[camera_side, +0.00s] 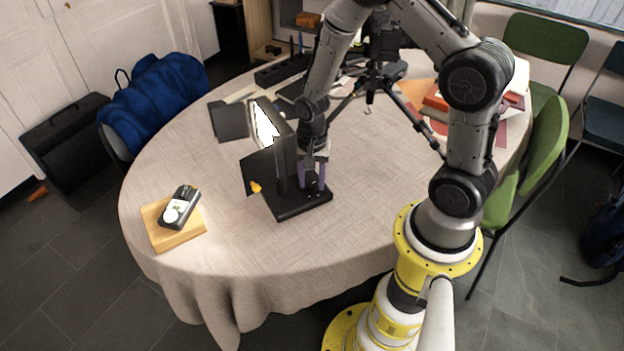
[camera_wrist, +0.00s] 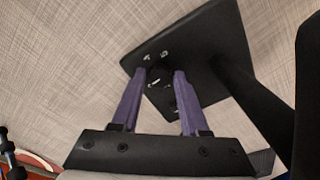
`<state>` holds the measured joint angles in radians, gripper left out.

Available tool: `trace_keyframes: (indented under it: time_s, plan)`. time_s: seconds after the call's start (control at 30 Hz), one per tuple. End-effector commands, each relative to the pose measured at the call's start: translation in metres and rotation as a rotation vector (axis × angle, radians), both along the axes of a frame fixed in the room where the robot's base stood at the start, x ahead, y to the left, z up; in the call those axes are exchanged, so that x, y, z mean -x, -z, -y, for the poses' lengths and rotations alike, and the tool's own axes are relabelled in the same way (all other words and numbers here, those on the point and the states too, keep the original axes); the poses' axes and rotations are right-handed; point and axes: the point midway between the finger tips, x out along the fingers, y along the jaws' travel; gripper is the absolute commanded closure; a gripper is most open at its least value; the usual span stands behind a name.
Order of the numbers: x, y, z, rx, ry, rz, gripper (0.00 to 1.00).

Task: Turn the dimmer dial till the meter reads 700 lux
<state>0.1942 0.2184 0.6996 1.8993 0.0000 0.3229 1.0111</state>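A lit panel lamp (camera_side: 266,129) with black side flaps stands on a flat black base (camera_side: 300,205). The base also shows in the wrist view (camera_wrist: 208,70), with small white markings. A small dark dial (camera_wrist: 158,77) is on that base. My gripper (camera_side: 312,186) points down over the base beside the lamp's post. In the wrist view its two purple fingers (camera_wrist: 160,74) are apart, one on each side of the dial. I cannot tell whether they touch it. The light meter (camera_side: 180,206) lies on a wooden block (camera_side: 160,238) at the left; its reading is too small to make out.
The round table (camera_side: 225,250) has a pale cloth and clear room between meter and lamp. A black tripod (camera_side: 375,78) stands behind my arm. Books (camera_side: 436,104) and papers lie at the back right. The lamp's post (camera_wrist: 232,75) rises close to my fingers.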

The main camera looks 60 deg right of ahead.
Motion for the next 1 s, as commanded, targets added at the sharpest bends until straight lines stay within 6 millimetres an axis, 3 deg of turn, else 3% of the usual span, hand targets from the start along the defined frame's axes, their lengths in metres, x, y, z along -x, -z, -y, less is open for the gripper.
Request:
trace_keyframes:
  time_s: [0.03, 0.1, 0.4, 0.53, 1.0]
  plan:
    - [0.000, 0.000, 0.000, 0.000, 0.000, 0.000, 0.45]
    - [0.000, 0.000, 0.000, 0.000, 0.000, 0.000, 0.34]
    - [0.000, -0.001, 0.000, 0.000, -0.001, 0.000, 0.34]
    - [-0.001, -0.011, 0.000, 0.001, -0.001, 0.004, 0.34]
    - [-0.001, -0.105, 0.000, 0.001, -0.001, 0.005, 0.34]
